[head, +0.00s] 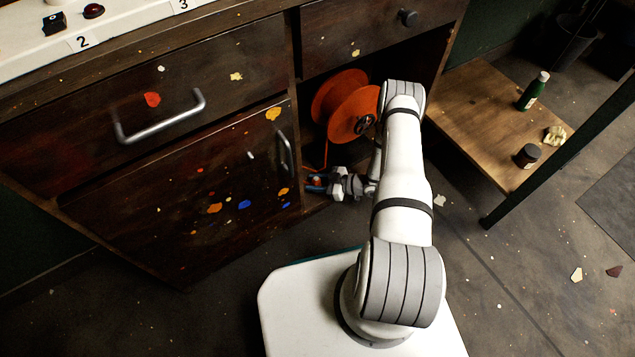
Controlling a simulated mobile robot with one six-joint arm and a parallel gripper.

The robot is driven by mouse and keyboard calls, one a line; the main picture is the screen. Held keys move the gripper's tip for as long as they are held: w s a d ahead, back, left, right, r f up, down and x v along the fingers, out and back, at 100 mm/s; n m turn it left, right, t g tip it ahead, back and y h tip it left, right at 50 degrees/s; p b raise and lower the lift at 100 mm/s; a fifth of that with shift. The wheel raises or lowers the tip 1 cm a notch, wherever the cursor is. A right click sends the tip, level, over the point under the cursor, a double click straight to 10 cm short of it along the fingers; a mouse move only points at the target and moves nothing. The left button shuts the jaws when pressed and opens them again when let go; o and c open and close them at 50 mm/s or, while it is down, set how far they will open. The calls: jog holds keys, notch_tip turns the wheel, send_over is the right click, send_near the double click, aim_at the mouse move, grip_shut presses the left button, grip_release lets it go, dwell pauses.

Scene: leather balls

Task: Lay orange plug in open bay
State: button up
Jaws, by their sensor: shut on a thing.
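An open bay (424,62) in the dark wooden cabinet holds an orange cable reel (333,97). An orange cord runs down from the reel along the left side of the bay. My gripper (315,184) is low at the bay's left front, beside the door's edge. Its jaws are shut on the small orange plug (317,180) at the cord's lower end. The plug is mostly hidden by the fingers. I cannot tell whether it touches the bay floor. My arm covers the right part of the bay.
A closed door (215,200) with a metal handle is left of the bay, below a closed drawer (160,100). Another drawer (370,32) is above the bay. At right, a low wooden shelf (475,110) holds a green bottle (533,91) and a dark jar (527,155).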

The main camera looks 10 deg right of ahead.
jog(key=shift+f, duration=0.2)
jog(key=o, duration=0.9)
jog(key=shift+r, duration=0.1)
jog(key=shift+r, duration=0.2)
jog(key=p+v, duration=0.3)
jog(key=v, duration=0.9)
